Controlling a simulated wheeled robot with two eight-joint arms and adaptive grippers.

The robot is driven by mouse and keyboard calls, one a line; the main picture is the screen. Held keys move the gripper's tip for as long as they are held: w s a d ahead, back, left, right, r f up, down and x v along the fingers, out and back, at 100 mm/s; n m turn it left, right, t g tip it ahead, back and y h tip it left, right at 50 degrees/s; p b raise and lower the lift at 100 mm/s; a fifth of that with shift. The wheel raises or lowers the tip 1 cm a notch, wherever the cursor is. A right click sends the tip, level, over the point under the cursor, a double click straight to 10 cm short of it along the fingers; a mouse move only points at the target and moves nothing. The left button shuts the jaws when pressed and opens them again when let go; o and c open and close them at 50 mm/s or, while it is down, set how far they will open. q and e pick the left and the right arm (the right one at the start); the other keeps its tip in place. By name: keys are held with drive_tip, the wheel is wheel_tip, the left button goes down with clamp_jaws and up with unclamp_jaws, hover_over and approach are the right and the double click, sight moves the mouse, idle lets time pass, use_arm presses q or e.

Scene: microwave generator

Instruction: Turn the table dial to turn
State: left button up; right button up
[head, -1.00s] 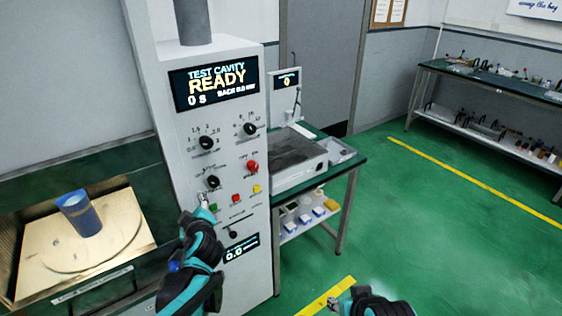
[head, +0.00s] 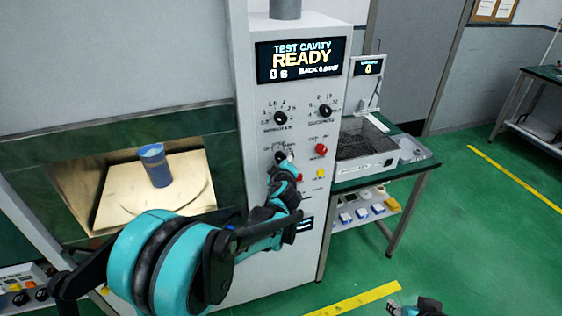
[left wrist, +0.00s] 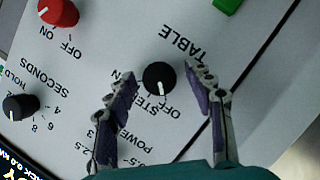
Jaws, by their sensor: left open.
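The table dial (left wrist: 159,79) is a round black knob with a white mark, beside the printed word TABLE. In the left wrist view its mark points down the picture, near the OFF label. My left gripper (left wrist: 163,75) is open, one finger on each side of the knob; I cannot tell whether either touches it. In the head view the dial (head: 279,156) is partly hidden by my left gripper (head: 288,161). My right gripper (head: 393,307) shows only in part at the bottom edge, and its jaws are unclear.
The panel also has a red knob (head: 321,149), a yellow button (head: 320,173) and two upper black dials (head: 281,118) (head: 325,110). The screen (head: 301,60) reads READY. A blue cup (head: 155,165) stands in the open cavity at left. A green table (head: 400,180) stands right of the panel.

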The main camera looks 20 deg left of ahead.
use_arm(q)
drive_tip(key=c, duration=1.2)
drive_tip(key=shift+o, duration=0.2)
drive_tip(key=shift+d+r+m+g+y+p, duration=0.15)
drive_tip(key=shift+m+g+y+p, duration=0.3)
drive_tip(key=shift+m, duration=0.55)
drive_tip(key=shift+w+m+g+y+p, duration=0.1)
drive_tip(key=shift+m+g+y+p, duration=0.4)
drive_tip(key=shift+m, duration=0.7)
drive_tip(key=m+g+y, duration=0.1)
drive_tip(key=m+y, duration=0.1)
drive_tip(key=m, duration=0.1)
drive_tip(key=shift+w+d+m+g, duration=0.1)
drive_tip(key=shift+d+m+g, duration=0.05)
drive_tip(key=shift+m+g, duration=0.2)
drive_tip(key=m+y+b, duration=0.1)
drive_tip(key=m+y, duration=0.2)
drive_tip(key=m, duration=0.1)
drive_tip(key=shift+d+g, duration=0.1)
drive_tip(key=shift+g, duration=0.3)
drive_tip(key=shift+m, duration=0.25)
